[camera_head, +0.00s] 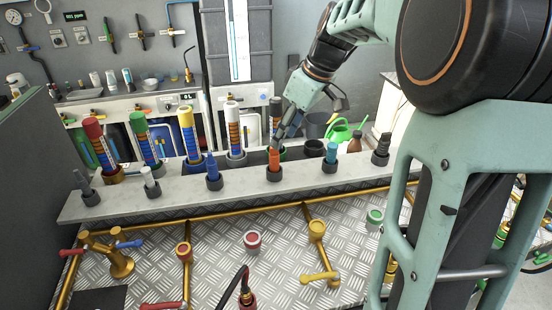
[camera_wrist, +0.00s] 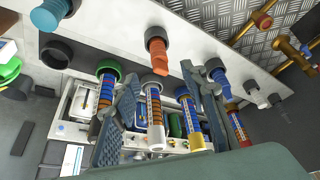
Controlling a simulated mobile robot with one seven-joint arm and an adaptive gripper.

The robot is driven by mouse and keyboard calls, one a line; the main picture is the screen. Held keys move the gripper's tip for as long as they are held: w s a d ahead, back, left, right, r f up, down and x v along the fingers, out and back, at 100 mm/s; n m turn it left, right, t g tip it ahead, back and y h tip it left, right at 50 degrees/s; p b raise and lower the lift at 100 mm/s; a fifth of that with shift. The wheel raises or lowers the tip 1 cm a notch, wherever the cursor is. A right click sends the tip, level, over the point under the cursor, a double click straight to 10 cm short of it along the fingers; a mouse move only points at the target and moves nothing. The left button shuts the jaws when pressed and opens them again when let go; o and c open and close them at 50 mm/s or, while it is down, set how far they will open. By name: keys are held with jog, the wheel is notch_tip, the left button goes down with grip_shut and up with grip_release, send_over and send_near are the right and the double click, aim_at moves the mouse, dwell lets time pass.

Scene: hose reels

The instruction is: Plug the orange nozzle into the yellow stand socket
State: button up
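The orange nozzle (camera_head: 275,160) stands upright in a dark grey holder in the front row of the pale shelf. It also shows in the wrist view (camera_wrist: 158,55), upside down. My gripper (camera_head: 292,122) is above and behind it in the head view. Its two fingers are spread wide in the wrist view (camera_wrist: 168,108), with nothing held between them; the nozzle lies beyond them, apart. A gold-brown socket (camera_head: 113,176) surrounds the base of the red-capped tube at the shelf's left; I cannot tell whether it is the yellow stand socket. No other yellow socket is clear.
A blue nozzle (camera_head: 213,168) and a teal nozzle (camera_head: 331,152) flank the orange one. Tall striped tubes, including a white-capped one (camera_head: 235,130), stand behind. A dark round socket (camera_head: 314,147) looks empty. Brass valves (camera_head: 317,230) rise from the metal plate in front.

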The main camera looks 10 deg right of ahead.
aim_at(277, 154)
jog(key=shift+p+x, duration=0.55)
jog(key=shift+x, duration=4.4)
jog(key=shift+s+d+f, duration=0.1)
jog(key=shift+s+d, duration=0.05)
jog(key=shift+d, duration=0.05)
grip_shut()
